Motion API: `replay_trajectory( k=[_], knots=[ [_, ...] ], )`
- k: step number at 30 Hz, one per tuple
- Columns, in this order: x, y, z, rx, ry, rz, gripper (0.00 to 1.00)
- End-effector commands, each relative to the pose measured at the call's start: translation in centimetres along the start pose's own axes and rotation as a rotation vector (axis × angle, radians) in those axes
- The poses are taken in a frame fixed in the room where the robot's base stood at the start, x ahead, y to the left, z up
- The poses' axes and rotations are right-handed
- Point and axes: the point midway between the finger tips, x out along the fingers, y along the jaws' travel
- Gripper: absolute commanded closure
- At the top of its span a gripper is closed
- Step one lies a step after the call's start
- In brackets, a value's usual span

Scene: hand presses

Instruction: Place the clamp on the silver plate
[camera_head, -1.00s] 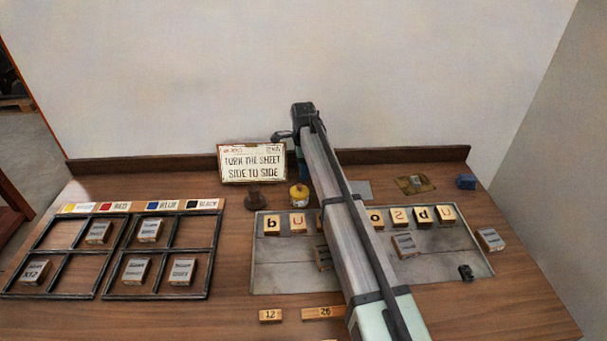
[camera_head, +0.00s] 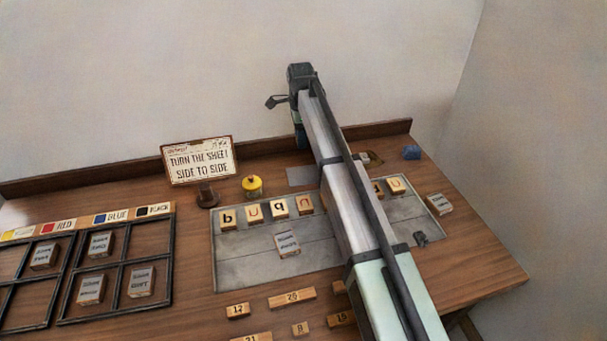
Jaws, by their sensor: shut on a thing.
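The large silver-grey plate (camera_head: 235,272) lies on the table, partly covered by my arm. A row of wooden letter tiles stands along its far side, and a labelled block (camera_head: 288,243) lies on it. A small black object (camera_head: 420,238), possibly the clamp, is at the plate's right edge; it is too small to identify surely. A smaller plain grey sheet (camera_head: 303,177) lies behind the large plate. My arm crosses the picture from lower right to upper middle. My gripper's fingertips do not show clearly, and neither does anything held in them.
A sign (camera_head: 198,160) on a stand and a yellow pot (camera_head: 252,186) stand at the back. A divided black rack (camera_head: 118,265) with labelled blocks is left. Numbered wooden pieces (camera_head: 292,298) lie in front. A blue object (camera_head: 411,153) sits back right. The right front of the table is clear.

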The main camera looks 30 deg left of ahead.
Motion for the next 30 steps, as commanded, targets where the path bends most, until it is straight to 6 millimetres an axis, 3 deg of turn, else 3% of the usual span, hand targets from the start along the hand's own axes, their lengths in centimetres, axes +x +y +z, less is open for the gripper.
replay_trajectory(
  k=[1, 7, 13, 21, 30],
  knots=[
    [0.0, 1.3, -0.8, 0.000, 0.000, 0.000, 0.88],
    [0.2, 3.4, -1.0, -0.046, 0.000, 0.009, 0.88],
    [1.2, 3.3, -0.9, -0.086, 0.000, 0.014, 0.88],
    [5.4, 3.4, -0.9, -0.086, 0.000, 0.015, 0.88],
    [7.9, 3.4, -0.9, -0.086, 0.000, 0.014, 0.88]
  ],
)
